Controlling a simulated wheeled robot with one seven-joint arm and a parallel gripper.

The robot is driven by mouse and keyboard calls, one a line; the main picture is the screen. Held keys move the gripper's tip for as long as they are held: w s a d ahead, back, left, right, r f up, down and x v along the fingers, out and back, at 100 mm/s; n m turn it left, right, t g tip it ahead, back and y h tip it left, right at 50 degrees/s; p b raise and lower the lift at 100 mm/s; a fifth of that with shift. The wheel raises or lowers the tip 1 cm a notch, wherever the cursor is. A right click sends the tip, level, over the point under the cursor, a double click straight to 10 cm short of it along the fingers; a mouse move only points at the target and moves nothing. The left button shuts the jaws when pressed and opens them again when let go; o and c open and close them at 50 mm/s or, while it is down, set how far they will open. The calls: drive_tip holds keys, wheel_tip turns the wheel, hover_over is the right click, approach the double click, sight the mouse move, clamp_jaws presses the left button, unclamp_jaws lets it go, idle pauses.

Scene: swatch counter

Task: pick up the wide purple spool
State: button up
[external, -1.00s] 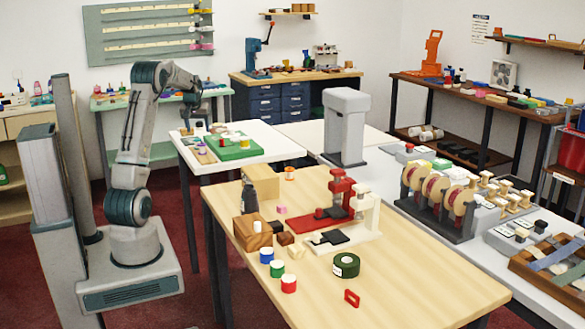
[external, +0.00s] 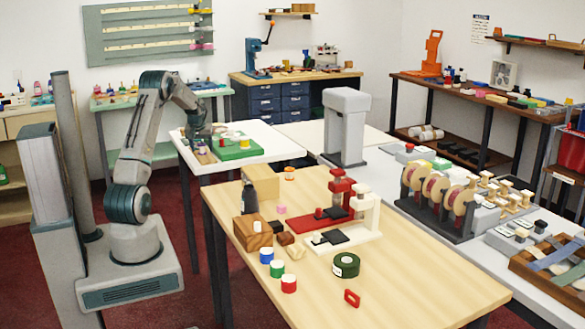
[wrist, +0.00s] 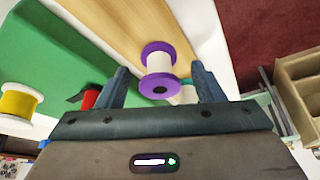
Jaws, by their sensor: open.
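The wide purple spool (wrist: 158,57), with purple flanges and a pale core, stands on or beside a light wooden board in the wrist view. My gripper (wrist: 161,82) is open, with one finger to the left and one to the right of the spool in the picture. I cannot tell whether either finger touches it.
A green mat (wrist: 45,50) carries a yellow spool (wrist: 18,104). A pale spool (wrist: 188,93) is partly hidden by the right finger. The wooden board (wrist: 120,20) lies alongside the mat.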

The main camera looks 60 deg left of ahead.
drive_tip(key=c, duration=1)
drive_tip(key=shift+r, duration=0.15)
drive_tip(key=shift+c, duration=0.2)
